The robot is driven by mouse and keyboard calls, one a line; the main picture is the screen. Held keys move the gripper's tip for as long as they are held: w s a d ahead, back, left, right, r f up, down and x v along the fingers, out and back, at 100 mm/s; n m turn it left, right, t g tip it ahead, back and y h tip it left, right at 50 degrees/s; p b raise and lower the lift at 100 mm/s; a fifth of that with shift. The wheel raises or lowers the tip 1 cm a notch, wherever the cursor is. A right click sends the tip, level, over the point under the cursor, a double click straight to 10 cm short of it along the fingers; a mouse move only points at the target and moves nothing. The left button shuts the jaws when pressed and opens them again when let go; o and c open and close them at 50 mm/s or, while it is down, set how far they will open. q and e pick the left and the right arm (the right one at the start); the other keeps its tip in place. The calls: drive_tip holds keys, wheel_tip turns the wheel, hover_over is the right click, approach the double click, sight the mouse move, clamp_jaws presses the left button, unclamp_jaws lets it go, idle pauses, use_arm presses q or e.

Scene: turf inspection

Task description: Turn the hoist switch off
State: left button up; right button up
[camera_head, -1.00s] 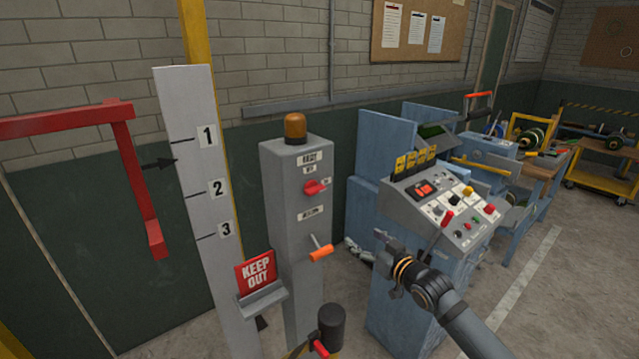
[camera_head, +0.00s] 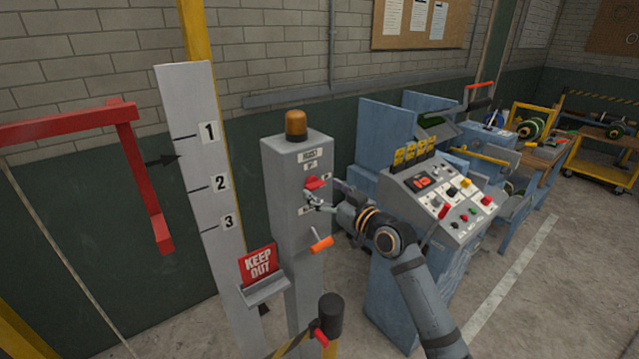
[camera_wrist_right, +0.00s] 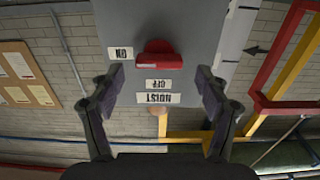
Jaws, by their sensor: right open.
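The hoist switch is a red knob (camera_head: 315,183) on the upper front of a grey post (camera_head: 285,200). In the right wrist view, which is upside down, the red knob (camera_wrist_right: 160,56) lies between and beyond my fingers, its bar level and in line with the ON label (camera_wrist_right: 120,53). The OFF label (camera_wrist_right: 165,85) and HOIST label (camera_wrist_right: 167,98) sit on the knob's upper side on the post. My right gripper (camera_head: 318,200) is open and empty, close in front of the knob, and no contact shows. My left gripper is not in view.
A crank with an orange handle (camera_head: 321,244) sticks out below the switch. An orange lamp (camera_head: 296,125) tops the post. A blue control console (camera_head: 430,215) stands right, a KEEP OUT sign (camera_head: 258,262) and numbered board (camera_head: 190,150) left. A black-topped barrier post (camera_head: 329,312) stands in front.

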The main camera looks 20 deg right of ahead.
sight(315, 185)
drive_tip(key=shift+x, duration=1.2)
drive_tip(key=shift+c, duration=0.2)
drive_tip(key=c, duration=1.1)
drive_tip(key=shift+f+n+b, duration=0.2)
drive_tip(key=shift+n+b, duration=0.2)
drive_tip(key=shift+b, duration=0.2)
drive_tip(key=n+b, duration=1.2)
drive_tip(key=shift+s+a+f+n+b, duration=0.1)
drive_tip(key=shift+a+f+n+b, duration=0.05)
drive_tip(key=shift+n+b, duration=1.15)
drive_tip(key=shift+n, duration=1.2)
